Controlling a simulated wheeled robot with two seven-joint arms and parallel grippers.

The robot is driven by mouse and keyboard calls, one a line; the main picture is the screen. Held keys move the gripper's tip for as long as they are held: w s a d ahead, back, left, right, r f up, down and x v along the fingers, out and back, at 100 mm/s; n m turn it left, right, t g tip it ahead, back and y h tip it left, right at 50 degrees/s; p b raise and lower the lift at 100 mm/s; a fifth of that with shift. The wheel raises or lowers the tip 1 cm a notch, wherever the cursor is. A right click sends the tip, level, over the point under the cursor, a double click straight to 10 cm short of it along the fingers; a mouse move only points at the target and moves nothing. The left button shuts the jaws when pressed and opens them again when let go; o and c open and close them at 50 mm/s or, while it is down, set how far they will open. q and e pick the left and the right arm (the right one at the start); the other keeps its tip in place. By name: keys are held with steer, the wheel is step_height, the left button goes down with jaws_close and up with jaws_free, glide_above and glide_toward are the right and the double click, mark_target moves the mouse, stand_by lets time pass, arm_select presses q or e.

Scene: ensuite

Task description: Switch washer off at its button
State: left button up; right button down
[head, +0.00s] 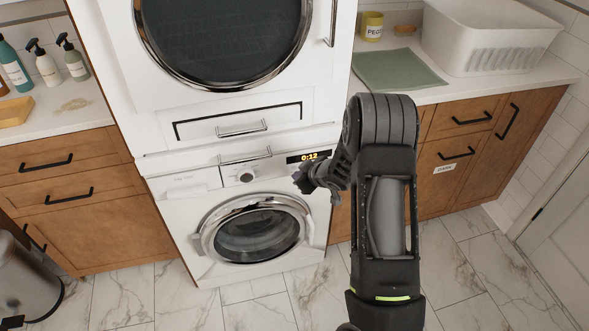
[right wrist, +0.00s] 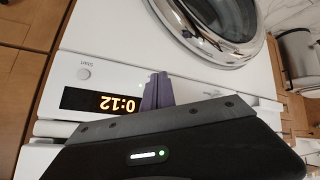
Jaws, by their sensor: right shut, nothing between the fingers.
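The washer (head: 172,212) is the lower white front-loader, with a round chrome-rimmed door, a knob (head: 246,176) and a lit display (head: 309,157) reading 0:12. In the right wrist view the display (right wrist: 100,102) appears upside down. A small round button (right wrist: 83,73) marked "Start" sits beyond the display; in the head view my right arm seems to hide it. My right gripper (head: 301,179) is shut and empty in front of the control panel. Its fingertips (right wrist: 157,88) show beside the display, apart from the Start button; I cannot tell whether they touch the panel. My left gripper is out of view.
A second white machine (head: 130,70) is stacked above the washer. Wooden cabinets with counters flank both sides. Bottles (head: 47,63) stand on the left counter; a white basket (head: 490,35) and green mat (head: 398,69) lie on the right one. A bin (head: 28,275) stands at lower left.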

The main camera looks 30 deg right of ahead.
steer(key=shift+w, duration=0.15)
steer(key=shift+w+d, duration=0.15)
steer(key=shift+w, duration=0.15)
steer(key=shift+w+p, duration=0.15)
steer(key=shift+p, duration=0.15)
stand_by(0.4)
steer(key=shift+s, duration=0.6)
steer(key=shift+b, duration=0.3)
steer(key=s+a+b, duration=0.1)
steer(key=s+a, duration=0.1)
steer(key=s, duration=0.3)
steer(key=shift+s+a+b, duration=0.15)
steer(key=shift+s+b, duration=0.2)
